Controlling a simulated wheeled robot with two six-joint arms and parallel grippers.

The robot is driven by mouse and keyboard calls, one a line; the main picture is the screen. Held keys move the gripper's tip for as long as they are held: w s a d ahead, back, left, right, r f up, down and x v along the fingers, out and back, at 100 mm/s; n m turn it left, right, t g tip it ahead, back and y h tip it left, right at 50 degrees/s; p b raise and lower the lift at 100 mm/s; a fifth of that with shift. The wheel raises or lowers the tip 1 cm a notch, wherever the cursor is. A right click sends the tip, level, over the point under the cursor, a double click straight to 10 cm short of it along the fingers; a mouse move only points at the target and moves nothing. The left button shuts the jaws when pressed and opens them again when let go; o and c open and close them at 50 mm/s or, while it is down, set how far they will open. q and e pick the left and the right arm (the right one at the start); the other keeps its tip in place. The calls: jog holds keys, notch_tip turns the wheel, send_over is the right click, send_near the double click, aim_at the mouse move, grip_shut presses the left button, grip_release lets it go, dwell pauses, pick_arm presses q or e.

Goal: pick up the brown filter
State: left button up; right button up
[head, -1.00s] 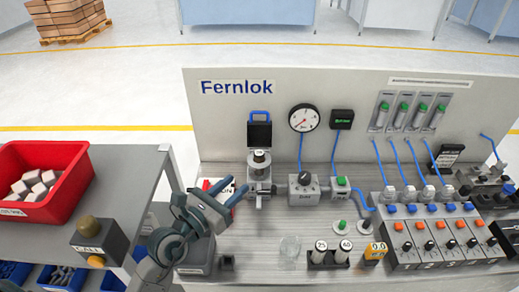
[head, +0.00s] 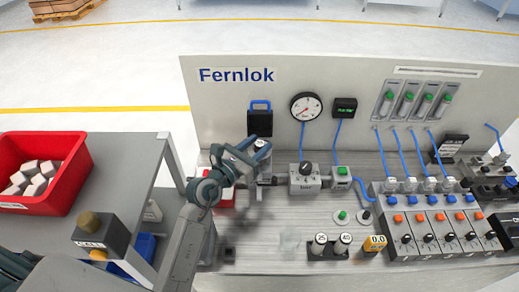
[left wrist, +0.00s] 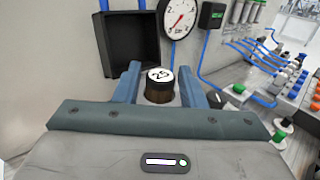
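A short dark cylinder with a brownish body and a white top marked 25 (left wrist: 160,76) stands upright in the left wrist view. In the head view my left gripper (head: 248,155) is over the stand in front of the panel and largely covers the cylinder. In the left wrist view its two blue fingers (left wrist: 159,88) stand apart on either side of the cylinder, with a narrow gap showing at each side. My right gripper is not in view.
A black open box (left wrist: 132,42) is on the panel behind the cylinder. A gauge (head: 305,107) and regulator (head: 304,178) stand to the right. A red tray (head: 219,195) is left of the stand. A rack with two white-topped cylinders (head: 327,249) stands in front.

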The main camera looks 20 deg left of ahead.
pick_arm(q)
jog(key=shift+w+d, duration=0.35)
jog(key=shift+w, duration=0.3)
jog(key=c, duration=0.7)
